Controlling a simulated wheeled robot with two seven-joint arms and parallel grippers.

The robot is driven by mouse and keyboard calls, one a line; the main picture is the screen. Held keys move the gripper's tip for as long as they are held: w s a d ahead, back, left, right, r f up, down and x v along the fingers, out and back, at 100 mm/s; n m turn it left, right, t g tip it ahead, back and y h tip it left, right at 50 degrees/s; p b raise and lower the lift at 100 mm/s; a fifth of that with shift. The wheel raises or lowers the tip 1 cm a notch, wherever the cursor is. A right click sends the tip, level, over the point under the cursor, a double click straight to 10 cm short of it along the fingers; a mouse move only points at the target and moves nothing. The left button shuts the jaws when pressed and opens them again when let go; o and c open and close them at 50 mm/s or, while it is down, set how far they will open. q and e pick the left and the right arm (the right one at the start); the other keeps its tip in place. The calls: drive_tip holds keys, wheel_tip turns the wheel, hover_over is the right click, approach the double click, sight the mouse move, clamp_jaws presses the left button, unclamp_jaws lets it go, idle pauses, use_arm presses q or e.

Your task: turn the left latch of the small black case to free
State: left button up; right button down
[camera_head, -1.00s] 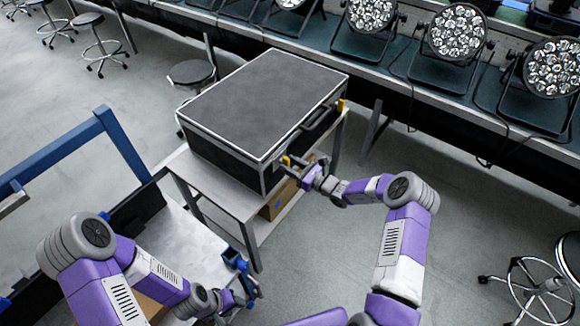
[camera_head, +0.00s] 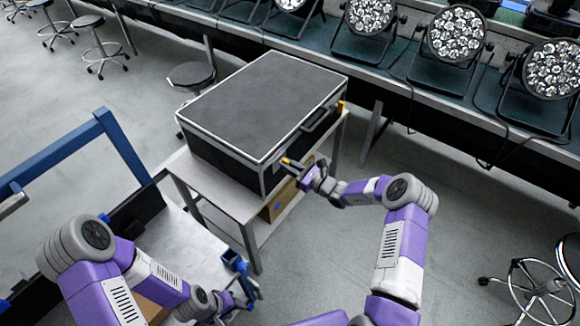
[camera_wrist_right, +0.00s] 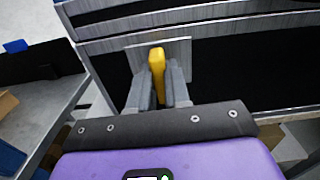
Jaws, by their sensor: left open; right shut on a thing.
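The black case (camera_head: 262,98) with metal edging lies closed on a small table. Its left latch is a yellow lever (camera_wrist_right: 157,61) on a metal plate (camera_wrist_right: 178,52) on the case's front. In the right wrist view the lever stands nearly upright, crossways to the metal edge strips. My right gripper (camera_wrist_right: 160,85) is shut on it, one finger on each side; in the head view the gripper (camera_head: 293,166) partly covers it. A second yellow latch (camera_head: 341,106) shows at the right end of the front. My left gripper (camera_head: 247,299) is open and empty at the lower left, away from the case.
The case stands on a metal table (camera_head: 222,190) with a cardboard box (camera_head: 280,203) on its lower shelf. A blue-framed cart (camera_head: 60,155) stands at left. Several lamps stand on the long bench (camera_head: 400,92) behind. Floor to the right is clear up to a wheeled stool (camera_head: 540,290).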

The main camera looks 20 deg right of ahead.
drive_tip(key=n, duration=1.7)
drive_tip(key=shift+s+a+f, duration=0.15)
drive_tip(key=shift+a+f, duration=0.05)
drive_tip(key=shift+a, duration=0.1)
drive_tip(key=shift+n, duration=0.4)
drive_tip(key=c, duration=1.1)
unclamp_jaws()
drive_tip(key=shift+d+f, duration=0.1)
